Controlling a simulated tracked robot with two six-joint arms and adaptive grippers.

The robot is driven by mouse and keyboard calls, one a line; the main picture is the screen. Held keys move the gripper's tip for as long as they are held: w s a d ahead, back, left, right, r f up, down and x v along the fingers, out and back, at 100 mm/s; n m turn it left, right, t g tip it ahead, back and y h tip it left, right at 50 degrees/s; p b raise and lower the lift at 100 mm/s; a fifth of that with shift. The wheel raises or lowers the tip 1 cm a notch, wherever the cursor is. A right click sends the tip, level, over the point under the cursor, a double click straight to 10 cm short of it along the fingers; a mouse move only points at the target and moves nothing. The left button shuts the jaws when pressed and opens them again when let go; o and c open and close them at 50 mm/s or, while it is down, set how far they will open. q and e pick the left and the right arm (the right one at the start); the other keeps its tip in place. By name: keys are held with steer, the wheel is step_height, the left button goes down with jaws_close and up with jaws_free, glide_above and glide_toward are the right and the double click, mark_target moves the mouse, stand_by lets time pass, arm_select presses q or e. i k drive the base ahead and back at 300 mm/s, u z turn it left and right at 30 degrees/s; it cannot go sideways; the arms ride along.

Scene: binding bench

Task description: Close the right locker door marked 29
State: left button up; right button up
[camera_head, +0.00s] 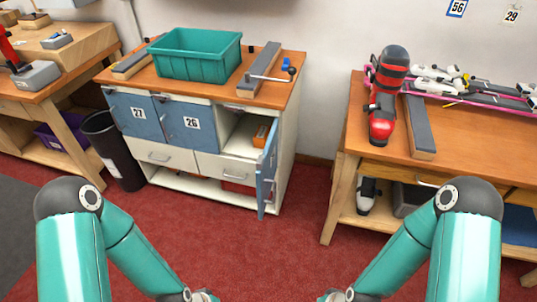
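The right locker door (267,172) is blue and stands open, swung out toward me from the right front edge of the white cabinet (287,140). I see it nearly edge-on and cannot read a number on it. The open compartment (240,137) beside it shows an orange item (262,132) inside. The blue doors marked 27 (124,110) and 26 (175,122) look shut. My two arms reach in from the bottom, well short of the door. My grippers lie below the picture's bottom edge.
A teal bin (195,56) and clamp blocks sit on the cabinet top. A black waste bin (112,150) stands at its left. A wooden bench (465,145) with a red and black boot (385,100) stands right. Red carpet (235,235) before the cabinet is clear.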

mark_target(266, 163)
steer(key=u, duration=0.05)
steer(key=i, duration=0.1)
steer(key=u, duration=0.45)
steer(key=k, duration=1.25)
steer(key=u, duration=0.1)
steer(key=i, duration=0.8)
steer(key=z, duration=0.65)
steer(key=i, duration=1.1)
steer(key=u, duration=0.65)
